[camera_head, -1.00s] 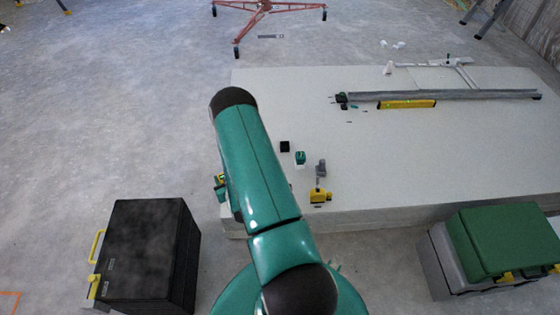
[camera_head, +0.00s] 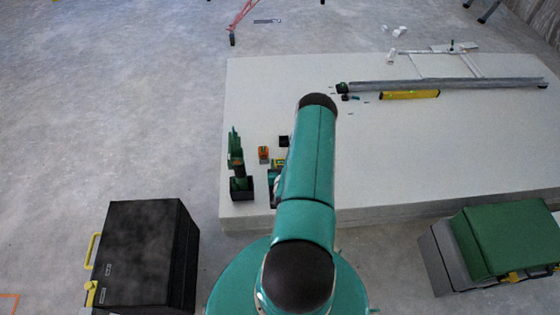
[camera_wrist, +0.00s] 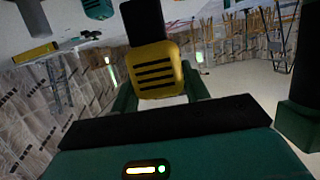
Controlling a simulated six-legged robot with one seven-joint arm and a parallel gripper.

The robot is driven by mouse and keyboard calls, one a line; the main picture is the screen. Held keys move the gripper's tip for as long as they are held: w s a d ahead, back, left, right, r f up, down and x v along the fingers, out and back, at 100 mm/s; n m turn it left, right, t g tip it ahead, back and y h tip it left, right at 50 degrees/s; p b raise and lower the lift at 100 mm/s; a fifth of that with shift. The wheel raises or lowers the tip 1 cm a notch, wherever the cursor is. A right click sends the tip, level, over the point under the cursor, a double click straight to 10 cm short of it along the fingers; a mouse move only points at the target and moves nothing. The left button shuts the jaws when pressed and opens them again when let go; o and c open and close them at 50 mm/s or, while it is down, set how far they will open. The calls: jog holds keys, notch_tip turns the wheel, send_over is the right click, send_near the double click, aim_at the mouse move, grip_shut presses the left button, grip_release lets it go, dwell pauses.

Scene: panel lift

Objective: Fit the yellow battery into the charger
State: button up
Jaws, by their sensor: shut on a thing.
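The yellow battery (camera_wrist: 158,75), with dark slots on its face and a black part above it, sits between the green fingers of my gripper (camera_wrist: 160,93) in the wrist view. The fingers are shut on it. In the head view, a small yellow patch (camera_head: 279,163) left of my arm is probably this battery, held over the near left of the white slab; my arm hides most of the gripper. A small black box (camera_head: 283,141) lies just beyond it. I cannot tell for sure whether that box is the charger.
A green drill in a black stand (camera_head: 241,189) and an orange device (camera_head: 264,154) stand left on the white slab (camera_head: 420,150). A yellow level (camera_head: 410,95) and a metal rail (camera_head: 450,85) lie farther back. Black (camera_head: 145,250) and green (camera_head: 508,238) cases flank the front.

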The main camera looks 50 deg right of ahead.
jog(key=shift+s, duration=0.2)
jog(key=shift+f, duration=3.1)
jog(key=shift+a+f, duration=0.15)
jog(key=shift+f, duration=0.05)
jog(key=shift+f, duration=0.8)
jog(key=shift+f, duration=0.35)
jog(key=shift+f, duration=1)
jog(key=o, duration=1.2)
jog(key=shift+c, duration=0.2)
